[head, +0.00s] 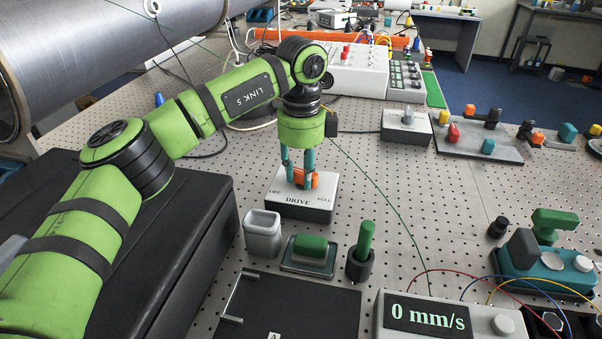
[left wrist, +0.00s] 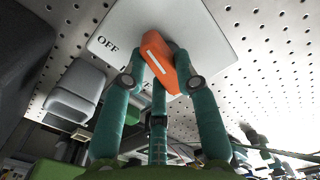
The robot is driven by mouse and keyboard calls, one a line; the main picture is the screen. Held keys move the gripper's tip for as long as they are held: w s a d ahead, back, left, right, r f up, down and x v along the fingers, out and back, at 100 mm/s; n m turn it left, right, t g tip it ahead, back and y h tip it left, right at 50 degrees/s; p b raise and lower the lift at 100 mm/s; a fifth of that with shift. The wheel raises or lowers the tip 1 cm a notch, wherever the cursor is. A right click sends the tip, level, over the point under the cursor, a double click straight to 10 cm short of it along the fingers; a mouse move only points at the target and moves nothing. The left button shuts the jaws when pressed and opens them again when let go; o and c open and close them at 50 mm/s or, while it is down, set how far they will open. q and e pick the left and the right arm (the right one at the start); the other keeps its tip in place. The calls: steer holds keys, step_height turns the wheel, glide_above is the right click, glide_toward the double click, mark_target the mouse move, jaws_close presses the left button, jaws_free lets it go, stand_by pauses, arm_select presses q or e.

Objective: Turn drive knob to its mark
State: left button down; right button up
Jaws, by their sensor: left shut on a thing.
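The drive knob (head: 303,179) is orange and sits on top of a light grey box (head: 300,208) marked OFF, DRIVE and FULL. In the left wrist view the orange knob (left wrist: 158,66) shows a white pointer line, tilted towards the upper left, roughly towards the OFF lettering. My left gripper (head: 301,176) comes down from above, with its teal fingers on both sides of the knob, shut on it. Its fingers also show in the left wrist view (left wrist: 162,82). The target mark on the box cannot be made out. My right gripper is not in view.
A display (head: 428,317) reads 0 mm/s. A grey cup (head: 262,232), a green block (head: 310,249) and a green peg (head: 365,238) stand just in front of the drive box. A black case (head: 140,240) lies under my left arm. Perforated table is free right of the box.

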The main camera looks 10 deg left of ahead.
arm_select(q)
steer(key=n+b, duration=0.1)
steer(key=n, duration=0.1)
steer(key=n+b, duration=0.1)
steer(key=n, duration=0.2)
steer(key=shift+s+d+f+n, duration=0.1)
steer(key=shift+d+f+n, duration=0.1)
steer(key=shift+n, duration=0.1)
steer(key=shift+n+b, duration=0.7)
steer(key=shift+n, duration=1.1)
steer(key=shift+r, duration=0.1)
steer(key=c, duration=0.9)
jaws_free()
